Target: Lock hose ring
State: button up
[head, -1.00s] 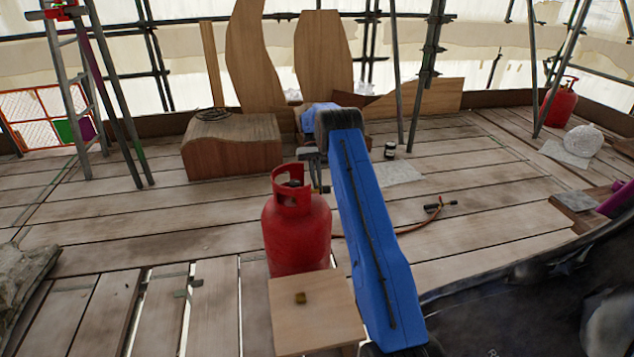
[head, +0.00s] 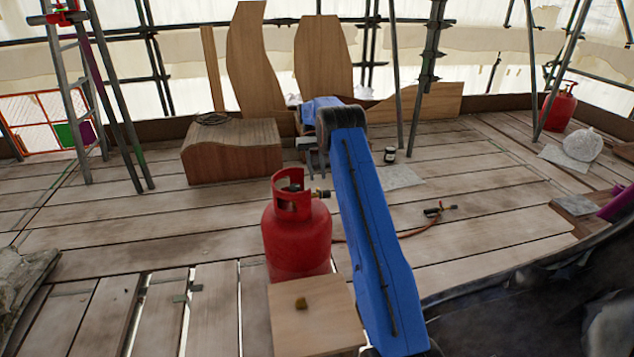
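A red gas bottle (head: 296,240) stands upright on the boards in the middle of the head view. A small dark and brass-coloured fitting (head: 322,193) sticks out to the right at its valve, inside the collar. The hose ring itself is too small to make out. An orange hose (head: 412,232) lies on the boards to the right, ending at a dark torch handle (head: 432,212); its other end passes behind my blue arm. My gripper (head: 316,168) hangs above the valve, apart from the fitting. Its fingers are small and partly hidden by my arm, so their gap is unclear.
A curved wooden block (head: 232,155) stands behind left. A small dark jar (head: 390,154) and another red bottle (head: 560,108) are farther back.

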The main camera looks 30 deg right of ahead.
notch_tip(320, 180, up, 3)
jog(key=shift+r, duration=0.1)
dwell(0.4)
notch_tip(320, 180, up, 8)
jog(key=t+h, duration=0.2)
jog(key=t, duration=0.6)
send_over(318, 189)
notch_tip(318, 189, down, 17)
jog(key=shift+s, duration=0.1)
dwell(0.4)
jog(key=shift+c, duration=0.7)
grip_shut()
